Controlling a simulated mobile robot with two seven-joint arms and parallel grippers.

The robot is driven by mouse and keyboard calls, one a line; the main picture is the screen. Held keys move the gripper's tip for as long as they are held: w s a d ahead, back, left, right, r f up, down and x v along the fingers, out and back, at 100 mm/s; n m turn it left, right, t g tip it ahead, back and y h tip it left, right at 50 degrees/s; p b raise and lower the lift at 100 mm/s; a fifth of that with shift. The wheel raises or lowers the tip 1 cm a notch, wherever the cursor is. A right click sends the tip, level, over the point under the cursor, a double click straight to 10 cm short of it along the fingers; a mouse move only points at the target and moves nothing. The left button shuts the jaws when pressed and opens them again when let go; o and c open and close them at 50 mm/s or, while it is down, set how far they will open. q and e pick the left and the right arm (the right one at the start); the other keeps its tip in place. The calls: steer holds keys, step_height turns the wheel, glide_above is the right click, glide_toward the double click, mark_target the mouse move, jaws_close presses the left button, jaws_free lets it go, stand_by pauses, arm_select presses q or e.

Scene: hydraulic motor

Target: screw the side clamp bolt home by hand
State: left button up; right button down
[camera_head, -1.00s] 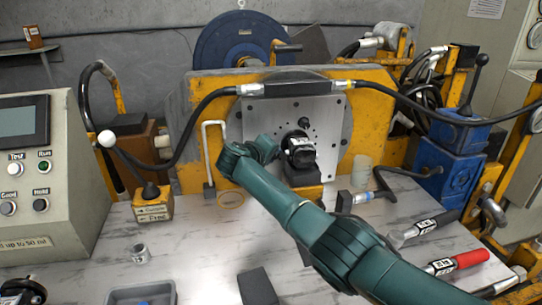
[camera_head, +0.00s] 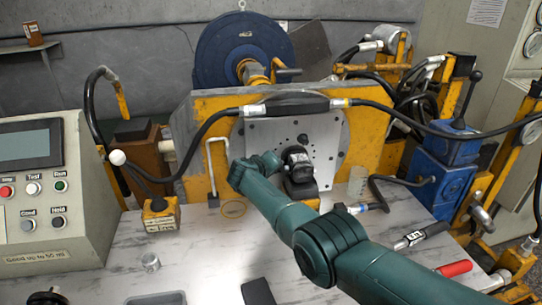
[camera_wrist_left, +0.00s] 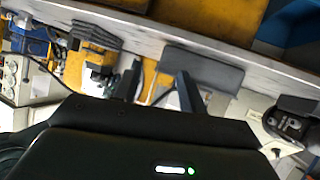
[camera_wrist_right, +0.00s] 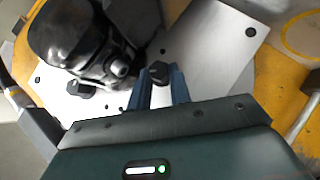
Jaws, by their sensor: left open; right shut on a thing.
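The black hydraulic motor (camera_head: 298,165) is mounted at the steel plate (camera_head: 326,140). It fills the upper left of the right wrist view (camera_wrist_right: 70,42). My right gripper (camera_wrist_right: 159,82) is shut on a small black bolt (camera_wrist_right: 158,70) beside the motor, in front of the plate. The bolt's shank and how deep it sits are hidden. Another black bolt head (camera_wrist_right: 80,88) shows at the motor's flange. In the head view my right arm's wrist covers the right fingertips. My left gripper (camera_wrist_left: 158,82) is open and empty, away from the motor; it is outside the head view.
The control box (camera_head: 52,190) stands at left, with a grey tray (camera_head: 157,299) and dark block (camera_head: 257,291) at the bench front. A torque wrench (camera_head: 412,240) and red-handled tool (camera_head: 455,268) lie at right. A hose (camera_head: 215,105) crosses above the plate.

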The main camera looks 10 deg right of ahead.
arm_select(q)
step_height(320, 180, up, 3)
steer(key=m+p, duration=0.1)
steer(key=p, duration=0.3)
steer(key=shift+s+f+g+y, duration=0.1)
steer(key=shift+g+y, duration=0.2)
steer(key=shift+g, duration=0.1)
arm_select(e)
steer(key=shift+d+r+m+y, duration=0.15)
steer(key=shift+d+m+y, duration=0.2)
steer(key=shift+m+y, duration=0.4)
steer(key=shift+s, duration=0.1)
steer(key=c, duration=1.3)
jaws_free()
steer(key=shift+s+a+r+y, duration=0.1)
steer(key=shift+s+y, duration=0.05)
steer(key=shift+y, duration=0.1)
arm_select(q)
steer(key=shift+s, duration=0.1)
arm_select(e)
steer(key=shift+n, duration=0.25)
